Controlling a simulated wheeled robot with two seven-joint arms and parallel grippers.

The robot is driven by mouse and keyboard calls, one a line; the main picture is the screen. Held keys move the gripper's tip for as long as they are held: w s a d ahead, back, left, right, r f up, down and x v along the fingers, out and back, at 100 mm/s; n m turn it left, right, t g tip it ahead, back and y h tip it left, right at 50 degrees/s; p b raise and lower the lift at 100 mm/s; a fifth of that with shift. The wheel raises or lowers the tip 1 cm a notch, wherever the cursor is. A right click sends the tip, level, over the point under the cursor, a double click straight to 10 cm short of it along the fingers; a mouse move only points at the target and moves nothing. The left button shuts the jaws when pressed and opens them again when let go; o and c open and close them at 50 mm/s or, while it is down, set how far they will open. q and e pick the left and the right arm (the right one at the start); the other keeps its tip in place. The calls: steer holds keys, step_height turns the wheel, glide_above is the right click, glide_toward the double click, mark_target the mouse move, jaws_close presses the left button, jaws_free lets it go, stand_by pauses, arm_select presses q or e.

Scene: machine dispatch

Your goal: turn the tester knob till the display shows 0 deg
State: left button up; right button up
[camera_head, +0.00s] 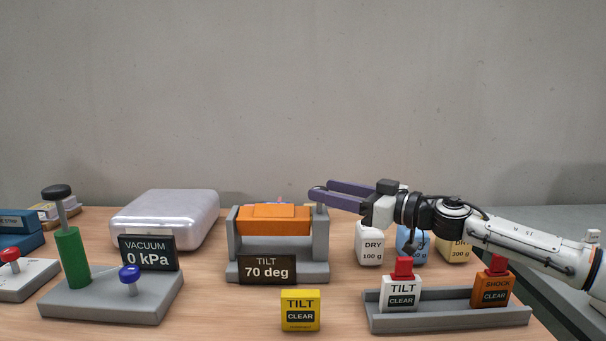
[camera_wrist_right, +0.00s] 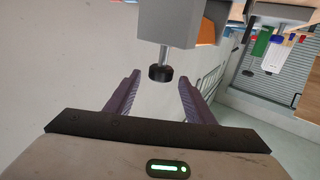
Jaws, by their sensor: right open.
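The tilt tester (camera_head: 318,262) is a grey cradle holding an orange block (camera_head: 272,220). Its dark display (camera_head: 267,269) reads "TILT 70 deg". In the right wrist view the tester's knob (camera_wrist_right: 160,73) is a small black cap on a metal shaft, standing out from a grey upright. My right gripper (camera_head: 318,192) is at the tester's upper right side, reaching in from the right. It is open; in the wrist view its purple fingertips (camera_wrist_right: 159,80) lie to either side of the knob, with visible gaps. The knob is hidden behind the fingers in the head view. My left gripper is not in view.
A vacuum unit (camera_head: 110,300) reading "0 kPa" and a silver case (camera_head: 165,220) stand left. A yellow "TILT CLEAR" block (camera_head: 300,310) stands in front. A grey tray (camera_head: 450,318) with two tagged blocks is right. Bags (camera_head: 369,245) stand beneath my right arm.

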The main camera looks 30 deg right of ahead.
steer(key=p+x, duration=0.1)
steer(key=x, duration=0.5)
steer(key=shift+p, duration=0.3)
steer(key=shift+w+a, duration=0.25)
steer(key=shift+w, duration=0.2)
